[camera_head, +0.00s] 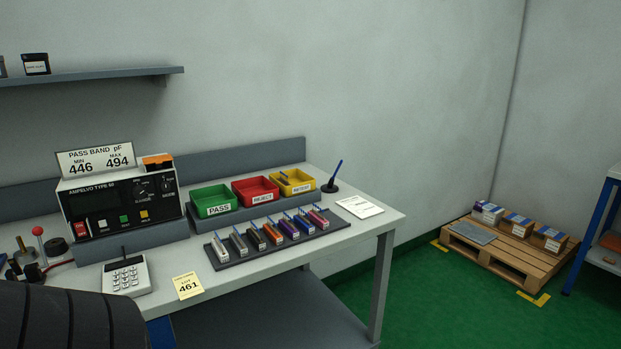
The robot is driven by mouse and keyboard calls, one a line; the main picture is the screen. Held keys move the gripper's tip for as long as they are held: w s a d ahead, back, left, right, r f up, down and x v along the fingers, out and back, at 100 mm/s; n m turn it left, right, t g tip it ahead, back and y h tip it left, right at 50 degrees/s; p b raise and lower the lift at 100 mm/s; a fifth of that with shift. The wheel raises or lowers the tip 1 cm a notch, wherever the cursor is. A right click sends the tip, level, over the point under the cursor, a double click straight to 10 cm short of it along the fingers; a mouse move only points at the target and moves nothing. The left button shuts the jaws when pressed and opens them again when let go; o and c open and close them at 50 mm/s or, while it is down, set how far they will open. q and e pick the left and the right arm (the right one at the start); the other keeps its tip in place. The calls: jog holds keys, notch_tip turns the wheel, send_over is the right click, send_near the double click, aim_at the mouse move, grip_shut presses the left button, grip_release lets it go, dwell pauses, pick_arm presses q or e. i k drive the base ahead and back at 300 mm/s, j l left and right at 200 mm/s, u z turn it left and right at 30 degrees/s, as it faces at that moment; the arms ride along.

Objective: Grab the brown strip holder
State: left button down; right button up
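A row of several small coloured strip holders stands on a dark flat tray (226,263) near the front of the bench. The third from the left, a brown-orange strip holder (257,241), looks closest to brown. A more orange-red holder (273,235) stands to its right and a grey one (238,243) to its left. The colours are small and hard to separate. Neither of my grippers shows in the head view.
Behind the tray stand green PASS (214,199), red REJECT (256,190) and yellow (292,182) bins. A tester (120,205) and keypad (126,276) stand left. A card reading 461 (187,286) lies in front. A large dark ribbed shape covers the lower left.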

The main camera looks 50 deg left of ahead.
aim_at(285, 181)
jog(key=i, duration=1.4)
jog(key=i+l+u, duration=0.1)
jog(key=i+u, duration=0.15)
jog(key=i, duration=0.25)
jog(key=i+l+u, duration=0.2)
jog(key=i, duration=0.35)
jog(key=u, duration=1.5)
